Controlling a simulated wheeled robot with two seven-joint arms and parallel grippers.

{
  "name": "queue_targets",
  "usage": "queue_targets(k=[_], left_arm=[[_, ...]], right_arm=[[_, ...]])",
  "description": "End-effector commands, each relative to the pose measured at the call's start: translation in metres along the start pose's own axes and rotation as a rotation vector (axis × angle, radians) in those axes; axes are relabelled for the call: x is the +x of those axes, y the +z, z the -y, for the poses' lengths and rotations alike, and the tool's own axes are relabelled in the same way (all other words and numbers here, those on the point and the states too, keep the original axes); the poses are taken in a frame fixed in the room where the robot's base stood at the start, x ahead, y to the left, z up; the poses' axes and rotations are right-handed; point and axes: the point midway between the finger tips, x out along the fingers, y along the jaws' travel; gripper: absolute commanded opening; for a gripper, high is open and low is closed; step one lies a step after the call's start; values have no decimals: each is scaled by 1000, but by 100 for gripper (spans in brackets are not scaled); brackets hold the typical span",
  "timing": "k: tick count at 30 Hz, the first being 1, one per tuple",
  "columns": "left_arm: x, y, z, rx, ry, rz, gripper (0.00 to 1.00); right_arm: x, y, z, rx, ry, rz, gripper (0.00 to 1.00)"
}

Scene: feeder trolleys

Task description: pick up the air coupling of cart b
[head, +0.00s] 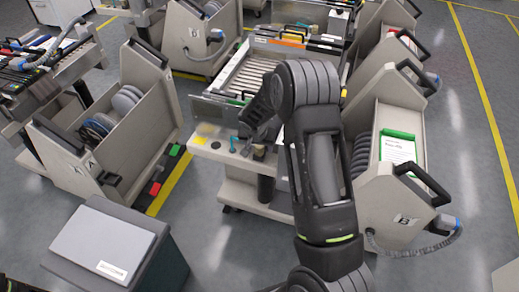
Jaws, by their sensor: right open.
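Cart b (378,219) is the beige trolley at the right, with a tag that looks like a B on its near end. The hose curves below the cart's end panel. My right gripper (249,148) is over the near end of the middle feeder table, well to the left of the coupling. It is open; its fingers are small and dark and partly hard to make out. My left gripper is out of view.
The feeder table (207,152) stands in the middle, partly hidden by my right arm. A cart marked A (67,172) holds reels at the left. A grey bin (178,262) stands at the lower left. Other carts with similar hoses are behind. Floor right of cart b is clear.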

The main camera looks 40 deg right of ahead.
Motion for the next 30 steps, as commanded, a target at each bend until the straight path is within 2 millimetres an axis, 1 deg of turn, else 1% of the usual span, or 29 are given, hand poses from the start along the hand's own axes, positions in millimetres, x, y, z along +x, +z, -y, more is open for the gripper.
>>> queue_targets(k=[5,6,26,27,30], left_arm=[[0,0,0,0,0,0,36],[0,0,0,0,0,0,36],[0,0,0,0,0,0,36],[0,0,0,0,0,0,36],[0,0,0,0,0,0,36]], right_arm=[[0,0,0,0,0,0,58],[0,0,0,0,0,0,56],[0,0,0,0,0,0,2],[0,0,0,0,0,0,0],[0,0,0,0,0,0,0]])
